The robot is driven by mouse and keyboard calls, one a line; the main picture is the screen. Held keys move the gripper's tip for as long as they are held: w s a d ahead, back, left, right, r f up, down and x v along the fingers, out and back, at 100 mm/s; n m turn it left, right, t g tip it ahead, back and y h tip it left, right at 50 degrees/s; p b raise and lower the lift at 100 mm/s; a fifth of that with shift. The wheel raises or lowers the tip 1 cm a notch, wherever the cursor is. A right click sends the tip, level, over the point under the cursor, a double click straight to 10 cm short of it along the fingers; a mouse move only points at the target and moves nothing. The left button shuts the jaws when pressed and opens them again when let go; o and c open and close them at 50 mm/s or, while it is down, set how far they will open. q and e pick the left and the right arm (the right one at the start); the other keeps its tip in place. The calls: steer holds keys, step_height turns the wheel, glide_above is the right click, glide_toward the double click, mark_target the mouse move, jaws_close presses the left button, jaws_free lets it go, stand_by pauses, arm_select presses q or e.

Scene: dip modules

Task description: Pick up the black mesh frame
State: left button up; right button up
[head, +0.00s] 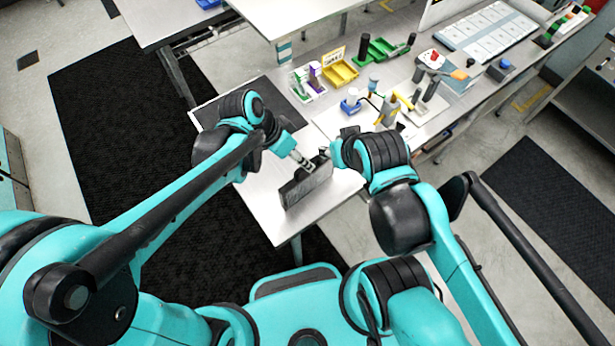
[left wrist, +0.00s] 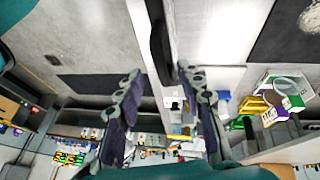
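The black mesh frame (head: 306,184) stands upright on edge near the front of the white table, seen as a dark panel. In the left wrist view it shows nearly edge-on as a dark strip (left wrist: 160,38). My left gripper (head: 305,162) is at the frame's upper edge. Its two fingers (left wrist: 160,74) are spread, with the strip's near end between or just beyond their tips; contact cannot be told. My right gripper (head: 337,153) is close to the frame's right end, mostly hidden by my right wrist.
The white table (head: 262,205) has a dark flat panel (head: 270,100) at its back left. A yellow bin (head: 340,74), green tray (head: 385,50), bottles and tools crowd the bench behind and right. Bare tabletop lies left and in front of the frame.

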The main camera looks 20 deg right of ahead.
arm_select(q)
glide_above(308, 178)
steer(key=w, duration=0.1)
step_height(308, 178, down, 4)
steer(key=shift+w+f+b, duration=0.15)
steer(key=shift+b, duration=0.25)
steer(key=shift+c, duration=0.3)
jaws_close()
